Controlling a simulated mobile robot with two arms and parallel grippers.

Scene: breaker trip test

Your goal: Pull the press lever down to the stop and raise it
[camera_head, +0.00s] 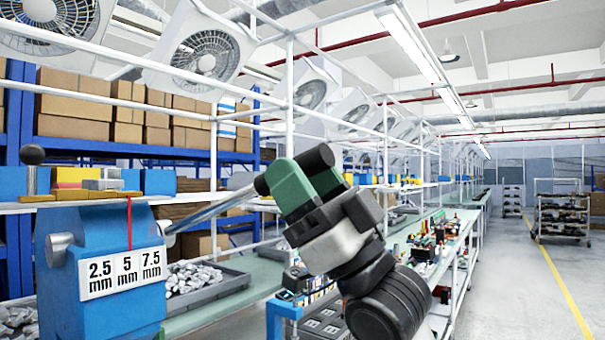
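The blue press (100,265) stands at the left front, with a white label plate (123,273) reading 2.5, 5 and 7.5 mm and a thin red pointer above the middle mark. Its lever (215,208) is a grey rod that slopes up to the right from the press's right side and ends in a dark grip. My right gripper (303,183) has its green fingers around that grip and looks shut on it; the fingers hide part of the grip. My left gripper is not in view.
Grey trays of metal parts (205,285) lie on the bench behind the press. A shelf (90,203) with coloured boxes runs above it. White frame posts (290,100) stand close behind my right gripper.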

